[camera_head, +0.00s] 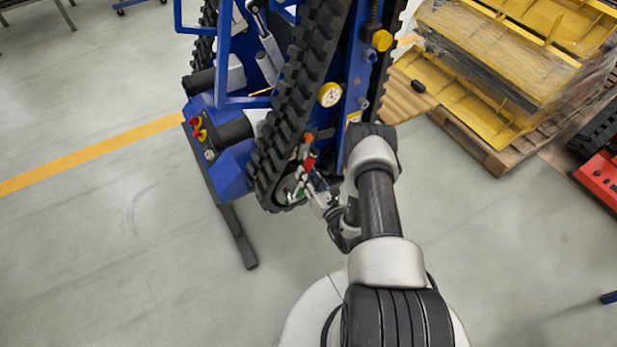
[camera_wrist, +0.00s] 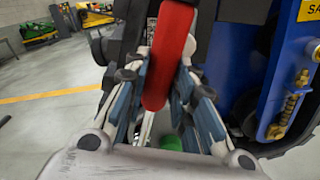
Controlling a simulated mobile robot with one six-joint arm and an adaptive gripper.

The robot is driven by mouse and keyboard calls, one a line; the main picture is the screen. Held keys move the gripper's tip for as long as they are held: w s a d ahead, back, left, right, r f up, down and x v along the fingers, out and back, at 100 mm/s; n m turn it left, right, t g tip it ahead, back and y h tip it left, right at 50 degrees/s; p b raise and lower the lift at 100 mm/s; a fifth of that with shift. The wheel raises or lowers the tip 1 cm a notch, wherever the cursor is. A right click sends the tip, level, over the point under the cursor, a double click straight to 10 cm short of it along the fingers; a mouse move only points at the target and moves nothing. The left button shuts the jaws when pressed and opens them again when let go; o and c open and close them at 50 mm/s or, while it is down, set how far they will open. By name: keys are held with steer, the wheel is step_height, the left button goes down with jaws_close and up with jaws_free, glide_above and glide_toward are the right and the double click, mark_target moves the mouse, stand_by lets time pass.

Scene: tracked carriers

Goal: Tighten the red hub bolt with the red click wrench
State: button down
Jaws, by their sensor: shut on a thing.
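My gripper (camera_wrist: 163,100) is shut on the red click wrench (camera_wrist: 168,55), whose red handle stands up between the fingers in the wrist view. In the head view the red wrench (camera_head: 309,161) is small beside the lower end of the black track, with my gripper (camera_head: 318,188) next to it. A green part (camera_wrist: 171,143) shows below the fingers in the wrist view; a green spot also shows at the wheel in the head view. I cannot make out the red hub bolt, nor whether the wrench's head sits on a bolt.
The blue tracked carrier (camera_head: 232,165) stands upright close in front of my arm, with its black track (camera_head: 298,95) beside the gripper. A pallet (camera_head: 480,150) with yellow parts stands at the right. The floor at the left is open, crossed by a yellow line (camera_head: 90,152).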

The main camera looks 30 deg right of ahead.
stand_by(0.8)
steer(key=c, duration=1.9)
jaws_free()
jaws_close()
steer(key=shift+d, duration=0.1)
